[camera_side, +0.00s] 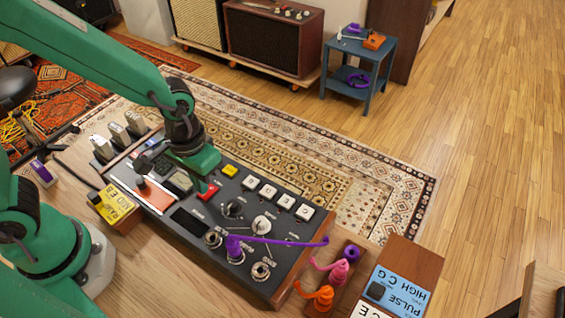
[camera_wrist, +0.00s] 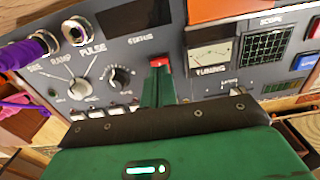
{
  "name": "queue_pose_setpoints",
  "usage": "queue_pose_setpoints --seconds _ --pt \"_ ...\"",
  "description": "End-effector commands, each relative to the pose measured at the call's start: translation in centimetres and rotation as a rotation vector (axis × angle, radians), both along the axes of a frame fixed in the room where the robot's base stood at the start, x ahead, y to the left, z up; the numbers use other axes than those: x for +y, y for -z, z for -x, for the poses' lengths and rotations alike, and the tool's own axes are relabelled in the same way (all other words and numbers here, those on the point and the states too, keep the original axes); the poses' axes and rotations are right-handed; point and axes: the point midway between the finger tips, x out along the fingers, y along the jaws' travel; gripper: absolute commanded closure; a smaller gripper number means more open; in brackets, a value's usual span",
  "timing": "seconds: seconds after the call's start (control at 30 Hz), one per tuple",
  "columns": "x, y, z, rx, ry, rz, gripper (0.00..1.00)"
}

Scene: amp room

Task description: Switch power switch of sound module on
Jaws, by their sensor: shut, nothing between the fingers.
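The sound module (camera_side: 185,238) is a dark grey panel in a wooden case on the bench, with knobs, jacks, white buttons and a meter. A small red switch (camera_side: 208,192) sits near its middle, and it also shows in the wrist view (camera_wrist: 160,62). I cannot read a power label on it. My gripper (camera_side: 203,183) is over the panel right at the red switch. In the wrist view its green fingers (camera_wrist: 158,80) are closed together, empty, with their tips at the switch. They hide its lower part. I cannot tell whether they touch it or which way it is set.
A purple cable (camera_side: 285,241) runs from a jack across the panel's right end. Pink (camera_side: 338,270) and orange (camera_side: 322,296) plugs stand on a wooden holder beside it. A yellow box (camera_side: 113,207) is left of the module. A blue side table (camera_side: 358,68) stands on the floor behind.

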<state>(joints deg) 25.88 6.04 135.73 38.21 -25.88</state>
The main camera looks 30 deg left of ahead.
Motion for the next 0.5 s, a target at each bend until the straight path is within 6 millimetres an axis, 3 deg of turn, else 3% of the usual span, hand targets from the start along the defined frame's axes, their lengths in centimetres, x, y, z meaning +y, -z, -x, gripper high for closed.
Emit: queue_pose_setpoints --seconds 0.5 --pt "0.01 0.6 0.01 0.001 0.0 -0.001 1.0"
